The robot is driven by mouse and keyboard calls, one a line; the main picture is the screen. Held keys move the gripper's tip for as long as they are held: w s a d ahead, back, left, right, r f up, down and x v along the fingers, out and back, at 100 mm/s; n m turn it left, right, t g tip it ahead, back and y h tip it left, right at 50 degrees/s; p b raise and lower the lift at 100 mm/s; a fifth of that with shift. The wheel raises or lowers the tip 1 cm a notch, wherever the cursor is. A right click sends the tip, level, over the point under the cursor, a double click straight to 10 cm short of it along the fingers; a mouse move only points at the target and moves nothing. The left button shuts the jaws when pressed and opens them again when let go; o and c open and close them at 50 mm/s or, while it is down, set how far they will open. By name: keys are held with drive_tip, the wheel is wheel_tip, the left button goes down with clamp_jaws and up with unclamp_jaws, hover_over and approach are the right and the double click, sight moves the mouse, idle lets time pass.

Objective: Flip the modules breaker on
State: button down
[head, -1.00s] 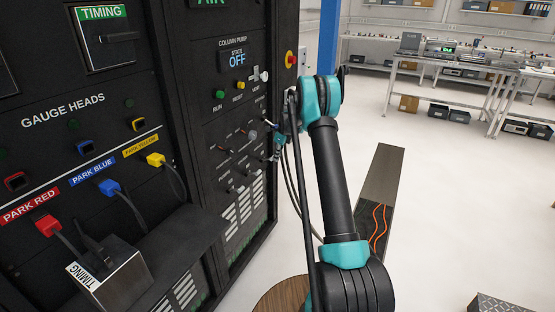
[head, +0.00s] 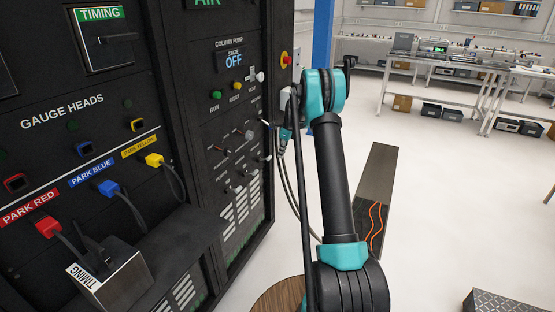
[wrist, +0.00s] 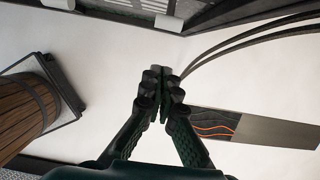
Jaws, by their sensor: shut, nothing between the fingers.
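A row of small toggle switches (head: 222,147) sits on the black panel below the column pump controls in the head view. Their labels are too small to read, so I cannot tell which is the modules breaker or how it is set. My gripper is in front of the panel's right part, mostly hidden by my own arm in the head view. In the wrist view my gripper (wrist: 161,78) is shut and empty, with its fingertips together over the pale floor. No switch shows in the wrist view.
The column pump display (head: 234,60) reads OFF. A red and yellow emergency button (head: 286,59) is on the cabinet's right edge. Coloured gauge plugs, such as the blue plug (head: 110,188), fill the left. A wooden barrel (wrist: 25,112) stands below. Open floor lies right.

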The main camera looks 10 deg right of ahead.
drive_tip(key=v, duration=0.5)
drive_tip(key=shift+a+r, duration=0.15)
drive_tip(key=shift+r, duration=0.25)
drive_tip(key=s+a+r+n, duration=0.15)
drive_tip(key=s+n, duration=0.25)
drive_tip(key=s, duration=0.4)
drive_tip(key=s+r+n+t+h, duration=0.1)
drive_tip(key=s+r+n, duration=0.25)
drive_tip(key=s, duration=0.45)
drive_tip(key=s+a+r+n, duration=0.1)
drive_tip(key=s+r+n, duration=0.1)
drive_tip(key=s+n, duration=0.45)
drive_tip(key=s+f+n, duration=0.2)
drive_tip(key=s+n, duration=0.1)
drive_tip(key=s, duration=0.7)
drive_tip(key=s+f+n+t, duration=0.1)
drive_tip(key=s+f+n, duration=0.2)
drive_tip(key=s, duration=0.6)
drive_tip(key=s+f+n+h, duration=0.1)
drive_tip(key=s+n, duration=0.4)
drive_tip(key=s, duration=0.5)
drive_tip(key=shift+s+f+t, duration=0.3)
drive_tip(key=shift+f, duration=0.5)
drive_tip(key=shift+a, duration=0.15)
